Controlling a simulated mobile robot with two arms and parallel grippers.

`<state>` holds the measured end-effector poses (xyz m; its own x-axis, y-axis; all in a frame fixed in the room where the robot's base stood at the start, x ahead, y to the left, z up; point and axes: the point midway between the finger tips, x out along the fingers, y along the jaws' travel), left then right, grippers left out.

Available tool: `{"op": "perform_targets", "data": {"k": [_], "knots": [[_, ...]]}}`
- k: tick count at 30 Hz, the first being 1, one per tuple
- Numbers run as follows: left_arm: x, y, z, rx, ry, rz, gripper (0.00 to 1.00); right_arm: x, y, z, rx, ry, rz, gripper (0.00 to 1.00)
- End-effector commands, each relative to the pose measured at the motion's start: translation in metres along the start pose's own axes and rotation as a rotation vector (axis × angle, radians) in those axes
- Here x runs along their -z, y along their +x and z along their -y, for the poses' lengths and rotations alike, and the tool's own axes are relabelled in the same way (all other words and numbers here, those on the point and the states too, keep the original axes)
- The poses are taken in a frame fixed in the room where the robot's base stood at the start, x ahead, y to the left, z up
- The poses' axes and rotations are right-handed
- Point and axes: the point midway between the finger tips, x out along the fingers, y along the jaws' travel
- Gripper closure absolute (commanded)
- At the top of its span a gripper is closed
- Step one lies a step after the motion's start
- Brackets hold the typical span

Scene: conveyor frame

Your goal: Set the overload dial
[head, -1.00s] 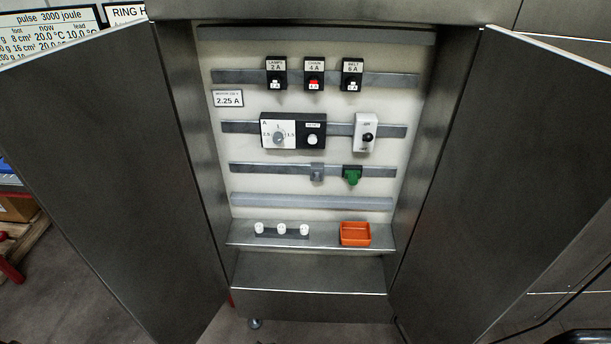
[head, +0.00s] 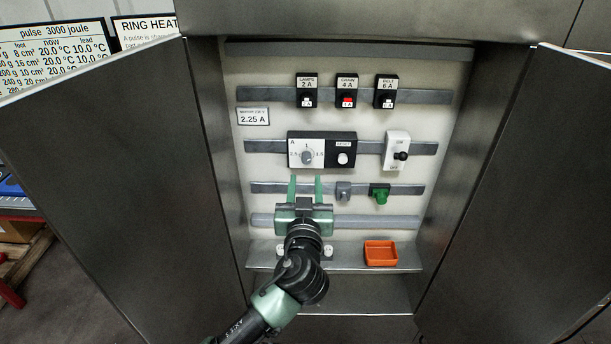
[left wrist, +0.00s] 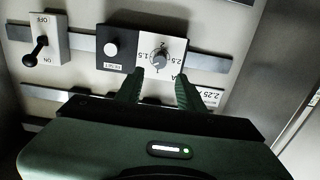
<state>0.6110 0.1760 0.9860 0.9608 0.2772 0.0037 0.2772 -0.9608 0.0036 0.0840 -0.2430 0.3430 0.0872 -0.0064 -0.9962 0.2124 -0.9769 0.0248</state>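The overload dial (head: 307,157) is a grey knob on a white scale plate, at the left of the overload unit on the second rail. It also shows in the left wrist view (left wrist: 160,58). A black panel with a white reset button (head: 343,158) is beside it. A label (head: 253,117) at upper left reads 2.25 A. My left gripper (head: 304,181) is open and empty just below the dial, fingers pointing at the panel. In the left wrist view its two green fingers (left wrist: 160,88) stand apart near the dial, not closed on it. My right gripper is not in view.
Three breakers (head: 346,91) sit on the top rail. A switch with a black lever (head: 398,150) is right of the dial. A grey block (head: 343,191) and green terminal (head: 379,194) are below. An orange bin (head: 380,253) stands on the shelf. Open cabinet doors flank both sides.

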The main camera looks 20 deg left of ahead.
Motion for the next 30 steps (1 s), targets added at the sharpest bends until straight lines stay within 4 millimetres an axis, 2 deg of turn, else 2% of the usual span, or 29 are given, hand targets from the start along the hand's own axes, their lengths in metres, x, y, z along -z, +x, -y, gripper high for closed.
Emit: {"op": "perform_targets", "data": {"k": [17,18,21,22,26,30], "knots": [[0.0,0.083,0.001,0.001,0.006,0.002,0.62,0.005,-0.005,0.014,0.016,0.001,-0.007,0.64],[-0.001,0.086,0.001,0.001,0.006,0.003,0.65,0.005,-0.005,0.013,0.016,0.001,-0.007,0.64],[-0.002,0.084,0.0,-0.001,0.003,0.005,0.92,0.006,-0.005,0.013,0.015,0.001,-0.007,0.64],[-0.002,0.084,0.0,0.0,0.003,0.005,0.96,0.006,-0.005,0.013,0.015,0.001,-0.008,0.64],[-0.003,0.083,0.0,-0.001,0.012,0.006,0.96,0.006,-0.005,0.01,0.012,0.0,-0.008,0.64],[-0.004,0.083,-0.001,-0.002,0.217,0.007,0.96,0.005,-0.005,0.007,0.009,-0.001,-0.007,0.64]]}}
